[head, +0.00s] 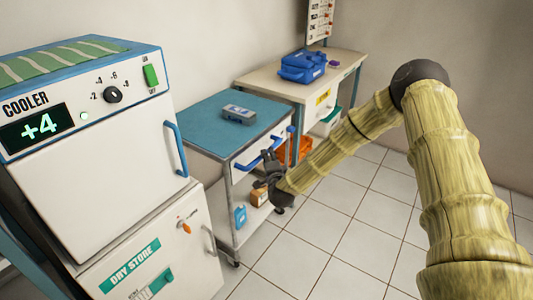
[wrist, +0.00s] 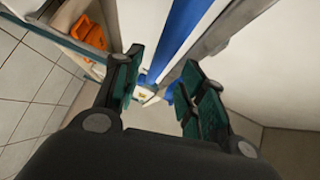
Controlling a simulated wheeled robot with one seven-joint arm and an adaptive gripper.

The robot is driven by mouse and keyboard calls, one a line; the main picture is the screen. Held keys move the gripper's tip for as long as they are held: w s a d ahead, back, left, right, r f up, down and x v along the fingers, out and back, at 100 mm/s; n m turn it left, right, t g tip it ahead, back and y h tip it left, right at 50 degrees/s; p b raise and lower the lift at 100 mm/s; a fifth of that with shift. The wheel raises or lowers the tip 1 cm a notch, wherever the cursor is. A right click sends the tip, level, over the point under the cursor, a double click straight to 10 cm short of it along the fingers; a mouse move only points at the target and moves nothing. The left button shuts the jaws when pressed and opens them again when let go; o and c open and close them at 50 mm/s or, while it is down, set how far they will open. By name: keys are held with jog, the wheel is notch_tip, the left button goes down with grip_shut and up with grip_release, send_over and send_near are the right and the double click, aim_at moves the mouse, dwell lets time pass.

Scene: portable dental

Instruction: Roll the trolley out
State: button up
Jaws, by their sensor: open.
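The trolley (head: 205,124) has a blue top, a white drawer and an open lower shelf. It stands between the cooler unit and the far table. A blue handle bar (head: 262,157) runs along its front edge. My gripper (head: 266,182) is at the trolley's front, close to the handle. In the wrist view my gripper (wrist: 160,88) is open, with a blue bar (wrist: 180,35), apparently the handle, running between or just beyond its fingers. I cannot tell whether they touch it. My gripper hides part of the trolley's front in the head view.
A cooler (head: 105,140) above a dry store cabinet (head: 170,255) stands close on the left. A grey device (head: 239,114) lies on the trolley top. The tiled floor (head: 340,235) in front is clear.

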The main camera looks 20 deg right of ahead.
jog(key=shift+w+d+f, duration=0.1)
jog(key=shift+w+f, duration=0.05)
jog(key=shift+w, duration=0.8)
jog(key=shift+w+d+f, duration=0.15)
jog(key=shift+w, duration=0.85)
jog(key=shift+w+d+f, duration=0.1)
jog(key=shift+w+f, duration=0.05)
jog(key=shift+w, duration=0.8)
jog(key=shift+c, duration=0.2)
grip_shut()
